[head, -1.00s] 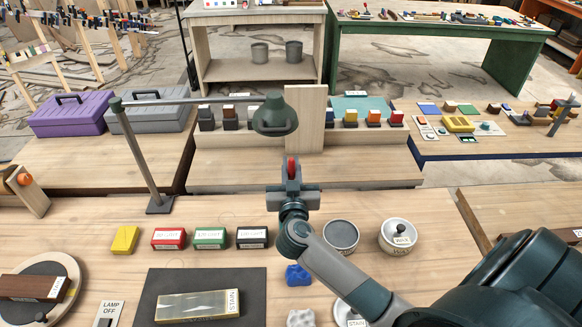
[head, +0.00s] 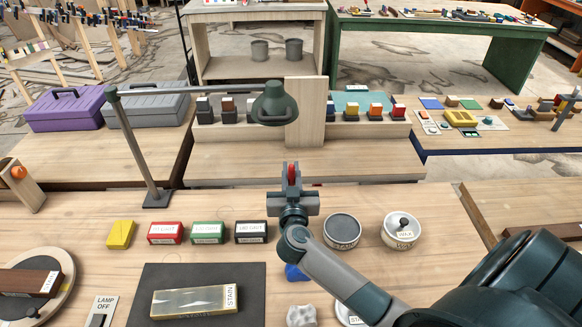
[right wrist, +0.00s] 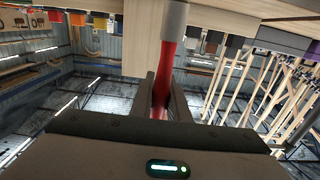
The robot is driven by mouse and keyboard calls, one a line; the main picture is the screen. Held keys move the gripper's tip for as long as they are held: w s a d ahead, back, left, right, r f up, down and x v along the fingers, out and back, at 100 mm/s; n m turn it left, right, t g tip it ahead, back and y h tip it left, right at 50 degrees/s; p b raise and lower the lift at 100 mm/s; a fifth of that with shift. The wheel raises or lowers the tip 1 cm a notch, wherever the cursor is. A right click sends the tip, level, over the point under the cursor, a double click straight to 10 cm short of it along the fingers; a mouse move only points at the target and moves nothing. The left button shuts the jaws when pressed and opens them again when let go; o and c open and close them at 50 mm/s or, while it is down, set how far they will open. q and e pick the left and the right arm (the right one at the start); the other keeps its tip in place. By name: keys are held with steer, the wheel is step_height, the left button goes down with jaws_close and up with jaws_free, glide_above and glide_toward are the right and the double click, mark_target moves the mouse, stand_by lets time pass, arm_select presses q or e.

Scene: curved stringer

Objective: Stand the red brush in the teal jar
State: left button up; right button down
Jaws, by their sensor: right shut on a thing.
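My right gripper (head: 292,178) is shut on the red brush (head: 291,173) and holds it above the workbench, in front of the low shelf. In the right wrist view the brush's red handle (right wrist: 168,72) runs up from between the two fingers (right wrist: 161,100) to a grey band at the top edge. The brush's far end is out of that view. I cannot make out a teal jar for certain in either view. My left gripper is not in view.
A green lamp (head: 273,104) and an upright wooden board (head: 306,112) stand behind the gripper. Toolboxes (head: 66,108) stand at left.

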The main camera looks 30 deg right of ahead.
steer(key=shift+f+b, duration=0.4)
steer(key=shift+f, duration=1.4)
steer(key=c, duration=1.6)
jaws_free()
steer(key=b+v, duration=0.3)
steer(key=v, duration=1.4)
steer(key=shift+s+a, duration=0.15)
steer(key=shift+a, duration=0.05)
